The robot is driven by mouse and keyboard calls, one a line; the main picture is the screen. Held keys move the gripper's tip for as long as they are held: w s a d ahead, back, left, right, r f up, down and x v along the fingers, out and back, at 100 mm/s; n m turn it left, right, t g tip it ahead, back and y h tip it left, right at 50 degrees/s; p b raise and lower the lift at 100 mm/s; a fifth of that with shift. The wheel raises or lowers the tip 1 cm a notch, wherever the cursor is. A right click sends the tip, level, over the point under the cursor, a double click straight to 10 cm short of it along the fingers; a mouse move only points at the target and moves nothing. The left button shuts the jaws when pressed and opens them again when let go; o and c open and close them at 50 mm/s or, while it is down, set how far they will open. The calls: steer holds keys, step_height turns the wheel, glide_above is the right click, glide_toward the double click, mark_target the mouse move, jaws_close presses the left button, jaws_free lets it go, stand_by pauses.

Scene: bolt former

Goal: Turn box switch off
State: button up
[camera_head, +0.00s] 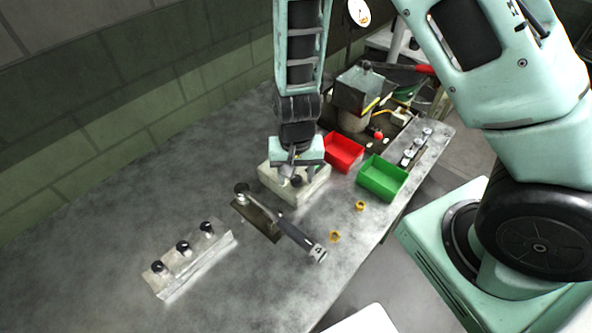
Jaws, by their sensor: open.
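A pale box (312,193) with a dark knob (296,180) on its top stands on the grey bench, near the middle of the view. It looks like the box switch, but no label can be read. My gripper (291,172) points down over this box, with its fingers close to the knob. The fingers are open; whether they touch the knob or the box top cannot be told. My gripper and wrist hide the back part of the box top. Which way the knob is turned is too small to tell.
A lever (296,234) on a dark plate lies in front of the box. A red bin (344,153) and green bin (382,177) stand to its right, with brass nuts (335,236) nearby. A three-knob block (196,262) is front left. The bench's left side is clear.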

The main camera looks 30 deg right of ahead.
mark_target(296, 178)
step_height(296, 178, up, 17)
steer(key=shift+r+p, duration=0.2)
steer(key=shift+p, duration=0.25)
stand_by(0.4)
